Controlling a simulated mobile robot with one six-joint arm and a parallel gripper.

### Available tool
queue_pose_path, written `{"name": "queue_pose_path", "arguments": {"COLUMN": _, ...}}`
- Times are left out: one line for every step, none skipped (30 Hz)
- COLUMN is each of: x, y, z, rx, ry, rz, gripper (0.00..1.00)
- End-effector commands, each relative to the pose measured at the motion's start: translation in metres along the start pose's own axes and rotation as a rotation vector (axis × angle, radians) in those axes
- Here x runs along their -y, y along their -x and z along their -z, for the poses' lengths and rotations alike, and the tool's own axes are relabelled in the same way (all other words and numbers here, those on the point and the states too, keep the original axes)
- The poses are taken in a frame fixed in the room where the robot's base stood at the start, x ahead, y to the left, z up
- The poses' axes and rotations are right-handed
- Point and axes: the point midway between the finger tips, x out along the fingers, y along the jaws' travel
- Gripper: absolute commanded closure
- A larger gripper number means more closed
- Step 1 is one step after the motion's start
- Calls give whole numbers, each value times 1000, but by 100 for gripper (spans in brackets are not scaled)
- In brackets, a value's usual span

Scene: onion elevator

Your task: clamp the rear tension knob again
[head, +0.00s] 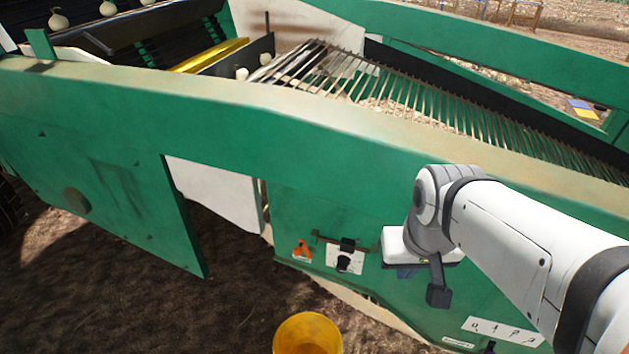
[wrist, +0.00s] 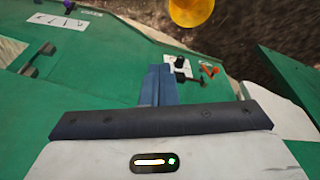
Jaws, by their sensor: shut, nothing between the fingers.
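On the green machine's side panel, a white plate (head: 333,258) carries a black knob (head: 344,263); it also shows in the wrist view (wrist: 180,62). An orange knob or handle (head: 302,250) sits just left of the plate, and right of the plate in the wrist view (wrist: 209,70). No label reads clearly, so I cannot tell which is the rear tension knob. My gripper (head: 407,272) is right of the plate in the head view, near the panel. Its blue-grey fingers (wrist: 158,84) are together and empty, apart from both knobs in the picture.
A dark bar with a black block (head: 347,244) runs above the plate. A yellow bucket (head: 307,335) stands on the soil below. A symbol label (head: 503,331) is at lower right. The green side panel (head: 135,210) stands out at left. Open soil lies in front.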

Motion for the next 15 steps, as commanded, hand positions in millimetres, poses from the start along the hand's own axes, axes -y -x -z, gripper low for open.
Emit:
{"name": "queue_pose_path", "arguments": {"x": 0, "y": 0, "z": 0, "rx": 0, "ry": 0, "rz": 0, "gripper": 100}}
{"name": "queue_pose_path", "arguments": {"x": 0, "y": 0, "z": 0, "rx": 0, "ry": 0, "rz": 0, "gripper": 100}}
{"name": "queue_pose_path", "arguments": {"x": 0, "y": 0, "z": 0, "rx": 0, "ry": 0, "rz": 0, "gripper": 100}}
{"name": "queue_pose_path", "arguments": {"x": 0, "y": 0, "z": 0, "rx": 0, "ry": 0, "rz": 0, "gripper": 100}}
{"name": "queue_pose_path", "arguments": {"x": 0, "y": 0, "z": 0, "rx": 0, "ry": 0, "rz": 0, "gripper": 100}}
{"name": "queue_pose_path", "arguments": {"x": 0, "y": 0, "z": 0, "rx": 0, "ry": 0, "rz": 1, "gripper": 100}}
{"name": "queue_pose_path", "arguments": {"x": 0, "y": -1, "z": 0, "rx": 3, "ry": -3, "rz": 3, "gripper": 100}}
{"name": "queue_pose_path", "arguments": {"x": 1, "y": -4, "z": -1, "rx": 8, "ry": -10, "rz": 8, "gripper": 100}}
{"name": "queue_pose_path", "arguments": {"x": 3, "y": -8, "z": -2, "rx": 20, "ry": -27, "rz": 21, "gripper": 100}}
{"name": "queue_pose_path", "arguments": {"x": 6, "y": -14, "z": -3, "rx": 32, "ry": -46, "rz": 36, "gripper": 100}}
{"name": "queue_pose_path", "arguments": {"x": 12, "y": -20, "z": -4, "rx": 50, "ry": -67, "rz": 56, "gripper": 100}}
{"name": "queue_pose_path", "arguments": {"x": 20, "y": -31, "z": -6, "rx": 80, "ry": -109, "rz": 90, "gripper": 100}}
{"name": "queue_pose_path", "arguments": {"x": 26, "y": -41, "z": -8, "rx": 108, "ry": -151, "rz": 121, "gripper": 100}}
{"name": "queue_pose_path", "arguments": {"x": 32, "y": -51, "z": -9, "rx": 139, "ry": -201, "rz": 157, "gripper": 100}}
{"name": "queue_pose_path", "arguments": {"x": 41, "y": -66, "z": -10, "rx": 186, "ry": -277, "rz": 209, "gripper": 100}}
